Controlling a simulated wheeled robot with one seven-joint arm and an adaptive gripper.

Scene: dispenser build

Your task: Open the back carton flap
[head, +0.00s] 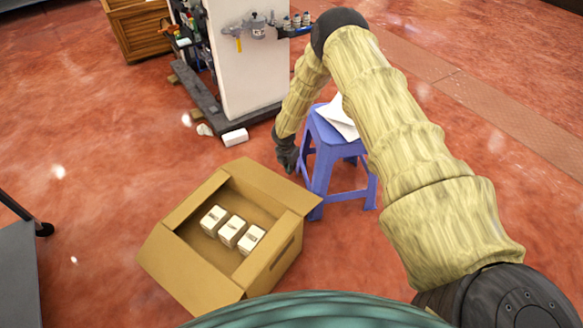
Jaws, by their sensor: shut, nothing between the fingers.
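An open brown carton (275,262) stands on the floor in the head view, with three small white boxes (231,231) inside. Its back flap (272,184) leans outward from the far rim, toward the blue stool. The near left flap (185,270) also spreads outward. A narrow flap (192,201) stands along the upper left rim. The carton's interior is uncovered. My gripper (289,168) is dark and shut, with nothing in it. It points down just beyond the back flap, near the stool. It appears apart from the flap, though the small gap is hard to judge.
A blue stool (338,150) with white paper on top stands right beside my gripper, under my arm. A white panel with fittings (245,65) stands behind. A small white block (235,137) lies on the floor.

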